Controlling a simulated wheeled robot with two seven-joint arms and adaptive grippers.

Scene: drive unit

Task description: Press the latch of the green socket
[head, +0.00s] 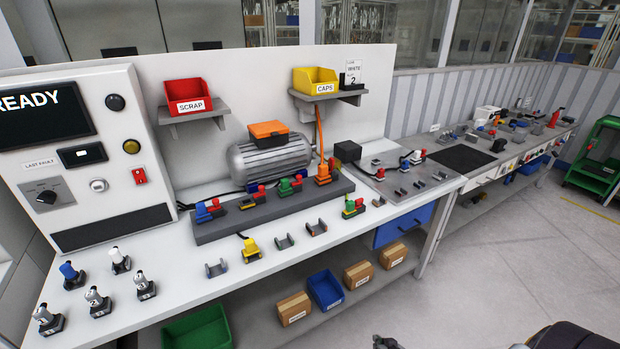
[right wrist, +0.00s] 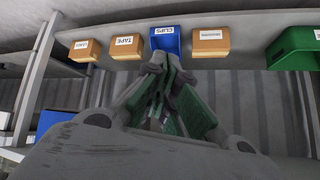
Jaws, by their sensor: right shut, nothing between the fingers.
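The green socket (head: 289,186) sits on the long grey rail on the workbench, between a dark socket with a red part (head: 253,198) and the orange socket (head: 323,174). It has a red part beside it; its latch is too small to make out. My right gripper (head: 386,343) shows only as a small dark piece at the bottom edge of the head view, well in front of the bench and far from the socket. In the right wrist view its fingers (right wrist: 166,67) are together and empty. My left gripper is not in view.
A blue socket (head: 208,211) is at the rail's left end. A yellow connector (head: 250,249) and a green-yellow connector (head: 352,207) are in front of the rail. A motor (head: 270,160) stands behind. Below are a blue bin (head: 325,290) and cardboard boxes (head: 294,308).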

